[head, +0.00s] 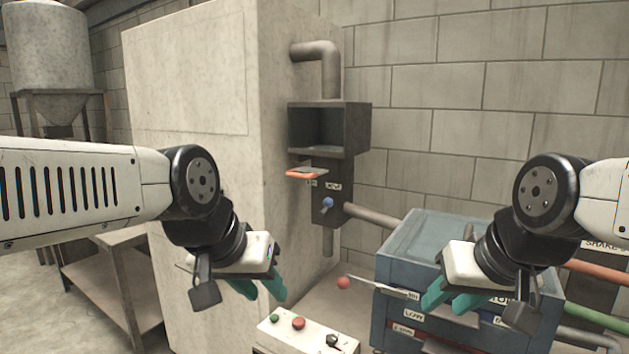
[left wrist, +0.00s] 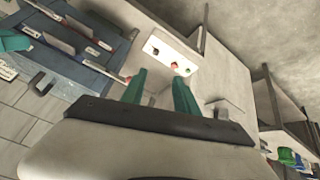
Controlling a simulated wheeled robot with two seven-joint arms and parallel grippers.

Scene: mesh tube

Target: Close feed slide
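The feed slide (head: 306,174) shows in the head view as a flat plate with an orange handle, sticking out under the dark open feed box (head: 330,128) on the wall of the pale cabinet. A blue knob (head: 327,203) sits on the dark housing below it. My left gripper (head: 264,291) is below and left of the slide, apart from it, with its teal fingers spread and nothing between them. The left fingers also show apart in the left wrist view (left wrist: 160,88). My right gripper (head: 449,303) is in front of the blue box, teal fingers apart and empty.
A white control panel (head: 290,338) with green and red buttons stands below my left gripper. The blue box (head: 401,265) has a lever with a red ball (head: 343,283). A grey pipe (head: 372,216) joins housing and box. A side table (head: 105,258) stands left.

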